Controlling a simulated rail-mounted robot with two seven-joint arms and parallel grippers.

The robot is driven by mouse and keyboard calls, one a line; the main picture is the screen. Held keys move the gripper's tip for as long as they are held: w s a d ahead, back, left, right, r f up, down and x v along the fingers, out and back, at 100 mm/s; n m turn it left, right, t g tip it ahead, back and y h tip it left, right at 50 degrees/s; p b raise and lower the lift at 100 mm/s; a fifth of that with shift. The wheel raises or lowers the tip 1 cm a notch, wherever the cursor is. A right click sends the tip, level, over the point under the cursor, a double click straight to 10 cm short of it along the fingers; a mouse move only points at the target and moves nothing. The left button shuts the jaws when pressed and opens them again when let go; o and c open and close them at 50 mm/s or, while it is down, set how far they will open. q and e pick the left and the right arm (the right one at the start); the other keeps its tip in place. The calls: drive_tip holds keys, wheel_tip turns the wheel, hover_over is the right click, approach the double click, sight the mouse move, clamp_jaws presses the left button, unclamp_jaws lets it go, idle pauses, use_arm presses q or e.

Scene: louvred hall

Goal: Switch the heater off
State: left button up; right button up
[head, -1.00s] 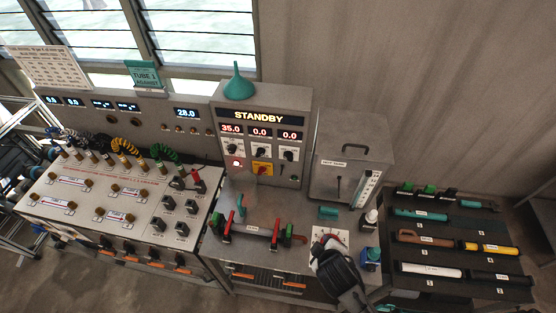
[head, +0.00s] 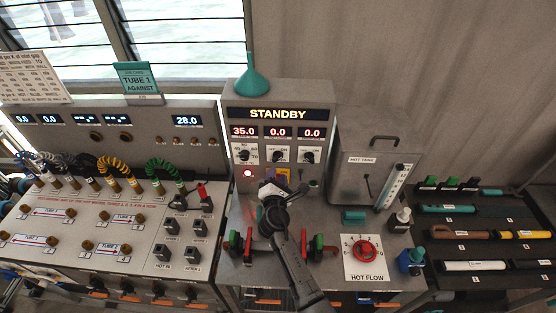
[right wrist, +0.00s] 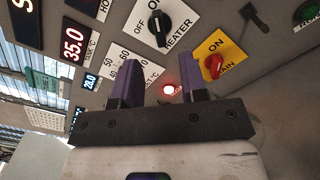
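The heater switch is a black knob on a white OFF/ON plate on the control panel. It shows in the head view (head: 277,156) and, larger, at the top of the right wrist view (right wrist: 157,22). My right gripper (head: 273,188) is in front of the panel, just below the heater knob. In the right wrist view its two purple fingers (right wrist: 159,64) are apart with nothing between them, short of the knob. My left gripper is not in view.
The yellow main switch (right wrist: 212,66) and a lit red lamp (right wrist: 169,90) are close to the fingers. The temperature knob (head: 243,156) is left of the heater knob. The display (head: 278,114) reads STANDBY. The red hot flow dial (head: 365,251) lies lower right.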

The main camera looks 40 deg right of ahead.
sight(278, 160)
drive_tip(key=b+x, duration=0.2)
drive_tip(key=x, duration=0.4)
drive_tip(key=shift+w+d, duration=0.2)
drive_tip(key=shift+w, duration=0.15)
drive_tip(key=shift+w+d, duration=0.25)
drive_tip(key=c, duration=0.7)
clamp_jaws()
